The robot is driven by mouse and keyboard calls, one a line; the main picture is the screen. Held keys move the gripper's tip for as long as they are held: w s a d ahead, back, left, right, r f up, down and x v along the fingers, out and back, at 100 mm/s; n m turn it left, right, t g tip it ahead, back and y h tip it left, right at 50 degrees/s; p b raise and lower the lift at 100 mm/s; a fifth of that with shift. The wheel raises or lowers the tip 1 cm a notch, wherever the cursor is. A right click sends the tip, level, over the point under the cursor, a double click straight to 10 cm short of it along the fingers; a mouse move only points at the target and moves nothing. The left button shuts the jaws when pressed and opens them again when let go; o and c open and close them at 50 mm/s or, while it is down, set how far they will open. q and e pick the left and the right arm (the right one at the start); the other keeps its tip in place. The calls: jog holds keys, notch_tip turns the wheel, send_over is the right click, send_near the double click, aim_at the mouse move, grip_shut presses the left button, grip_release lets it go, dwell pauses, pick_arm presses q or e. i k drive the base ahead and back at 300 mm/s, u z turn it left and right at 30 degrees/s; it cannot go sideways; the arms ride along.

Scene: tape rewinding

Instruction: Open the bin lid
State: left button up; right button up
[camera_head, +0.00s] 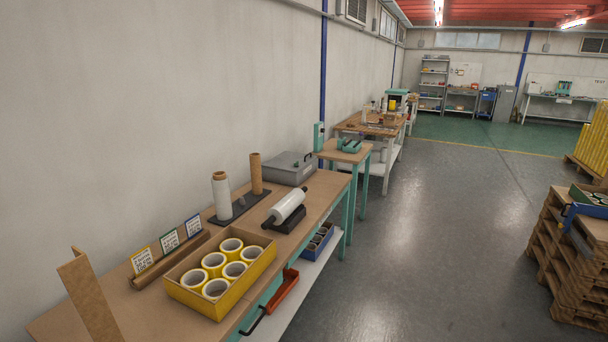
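A grey lidded box (288,170) sits at the far end of the near workbench, against the wall. Its flat lid (291,159) looks closed, with a dark handle or latch on the right part. It is the only lidded container I can make out clearly nearby; I cannot tell for sure that it is the bin. Neither of my grippers shows in the head view.
The workbench (190,322) carries a yellow tray (224,304) of tape rolls, upright rolls on a dark base (243,207), and a white roll on a black stand (287,207). A small table (345,153) stands beyond. Pallets (570,255) stand at right. The grey floor between is clear.

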aim_at(284, 161)
jog(key=z, duration=1)
jog(key=i, duration=2.1)
jog(key=z, duration=0.45)
jog(key=i, duration=2.35)
jog(key=u, duration=1.25)
jog(key=i, duration=1.55)
jog(key=u, duration=0.95)
